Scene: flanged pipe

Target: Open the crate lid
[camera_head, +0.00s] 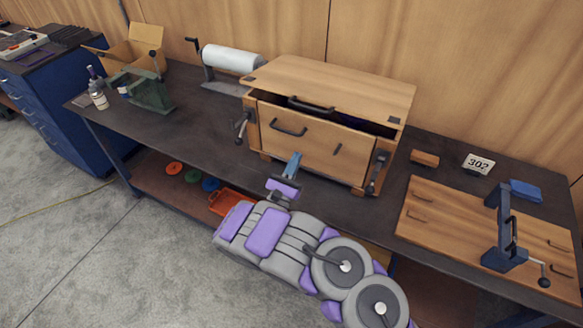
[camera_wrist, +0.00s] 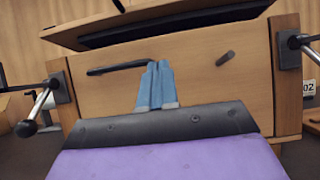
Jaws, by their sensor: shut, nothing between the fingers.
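The wooden crate (camera_head: 318,137) stands on the dark workbench. Its lid (camera_head: 335,84) is slightly raised at the front, with a dark gap under the front edge. A black handle (camera_head: 310,104) sits at the lid's front edge, and another black handle (camera_head: 289,127) is on the front panel. In the wrist view the front panel (camera_wrist: 200,85) fills the middle, with the lid (camera_wrist: 160,22) above it. My gripper (camera_head: 294,155) is shut and empty in front of the crate, below the lid. Its blue fingers also show in the wrist view (camera_wrist: 156,66), overlapping the panel near its handle.
Lever clamps (camera_head: 241,127) (camera_head: 376,172) flank the crate. A wooden board (camera_head: 450,216) with a blue clamp (camera_head: 505,235) lies at right, near a 302 card (camera_head: 479,164).

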